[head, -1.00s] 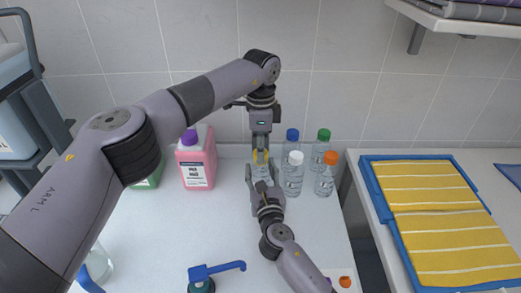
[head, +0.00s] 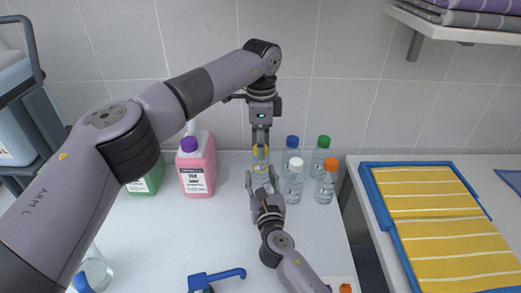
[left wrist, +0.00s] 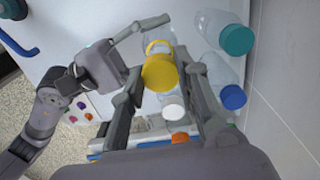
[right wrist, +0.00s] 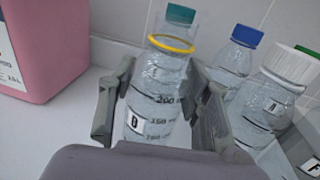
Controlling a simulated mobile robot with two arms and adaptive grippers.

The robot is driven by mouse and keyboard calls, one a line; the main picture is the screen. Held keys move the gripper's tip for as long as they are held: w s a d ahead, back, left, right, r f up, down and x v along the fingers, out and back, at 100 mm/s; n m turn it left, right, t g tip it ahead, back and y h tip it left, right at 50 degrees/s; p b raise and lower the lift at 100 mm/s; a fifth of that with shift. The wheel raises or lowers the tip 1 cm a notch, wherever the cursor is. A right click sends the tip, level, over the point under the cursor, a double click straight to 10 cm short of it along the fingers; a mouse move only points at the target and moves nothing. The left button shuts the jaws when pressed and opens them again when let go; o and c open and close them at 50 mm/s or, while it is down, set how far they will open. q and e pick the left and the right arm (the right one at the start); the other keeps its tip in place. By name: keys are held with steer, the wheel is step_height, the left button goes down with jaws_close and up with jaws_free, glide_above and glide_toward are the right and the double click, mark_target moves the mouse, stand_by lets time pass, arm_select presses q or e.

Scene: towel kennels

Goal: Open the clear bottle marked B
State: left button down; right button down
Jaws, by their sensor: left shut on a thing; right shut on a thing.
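A clear bottle (right wrist: 150,105) with volume marks and liquid stands upright between my right gripper's fingers. The letter on its small label looks like B or D. A yellow ring (right wrist: 172,43) circles its neck, and no cap shows on its top in the right wrist view. My right gripper (head: 261,184) is shut on this bottle from the front. My left gripper (head: 261,147) comes down from above and is shut on a yellow cap (left wrist: 159,73). The cap appears lifted clear of the bottle; the ring shows behind it in the left wrist view.
Clear bottles with blue (head: 292,142), white (head: 295,163), green (head: 323,142) and orange (head: 331,164) caps stand close on the right. A pink jug (head: 197,178) and a green one (head: 148,180) stand left. A blue tray (head: 385,213) holds yellow towels. The wall is close behind.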

steer(key=c, duration=0.8)
jaws_free()
steer(key=shift+o, duration=0.2)
